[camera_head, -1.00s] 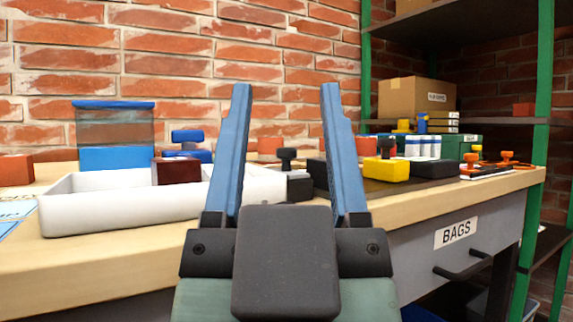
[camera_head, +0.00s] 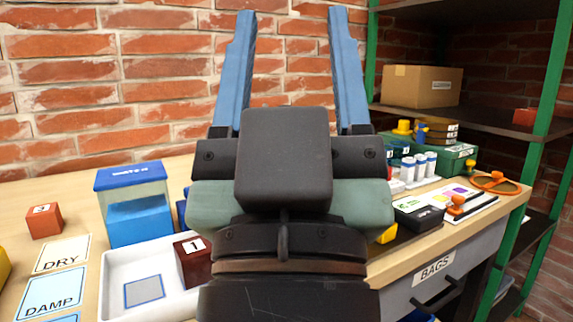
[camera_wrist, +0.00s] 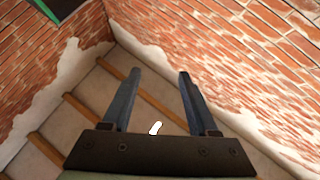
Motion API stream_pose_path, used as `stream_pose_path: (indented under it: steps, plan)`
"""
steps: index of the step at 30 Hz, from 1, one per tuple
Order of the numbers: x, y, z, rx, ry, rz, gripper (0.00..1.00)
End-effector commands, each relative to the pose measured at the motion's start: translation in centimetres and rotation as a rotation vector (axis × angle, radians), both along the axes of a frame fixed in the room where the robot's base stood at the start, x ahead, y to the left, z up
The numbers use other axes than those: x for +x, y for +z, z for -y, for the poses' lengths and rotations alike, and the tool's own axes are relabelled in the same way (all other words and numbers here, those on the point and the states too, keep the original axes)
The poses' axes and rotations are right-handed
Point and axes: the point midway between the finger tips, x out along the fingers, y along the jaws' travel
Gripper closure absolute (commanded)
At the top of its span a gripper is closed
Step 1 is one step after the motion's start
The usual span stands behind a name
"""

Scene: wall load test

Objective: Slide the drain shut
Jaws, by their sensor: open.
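My gripper (camera_head: 292,16) is open and empty, its two blue fingers pointing up in front of the brick wall. In the wrist view my gripper (camera_wrist: 160,75) has bare space between its fingers. A clear tank (camera_head: 140,213) with a blue lid and blue lower part stands on the bench to the left of my arm. A white tray (camera_head: 112,277) lies in front of it, holding a dark red block (camera_head: 193,262) marked 1. A grey square (camera_head: 143,291) with a blue outline shows on the tray floor.
An orange block (camera_head: 44,220) and DRY and DAMP cards (camera_head: 62,254) lie at left. White-capped vials (camera_head: 420,165), a black stamp pad (camera_head: 419,216) and orange goggles (camera_head: 495,183) are at right. A green-posted shelf (camera_head: 545,120) holds a cardboard box (camera_head: 422,86).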

Motion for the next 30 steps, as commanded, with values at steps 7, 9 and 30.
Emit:
stream_pose_path:
  steps: [7, 9, 30]
  plan:
    - [3.6, 5.4, 0.3, -0.120, -0.151, -0.118, 0.40]
    - [5.0, 5.7, 0.5, -0.181, -0.215, -0.168, 0.40]
    - [13.1, -4.8, 0.3, -1.455, -0.803, -0.771, 0.40]
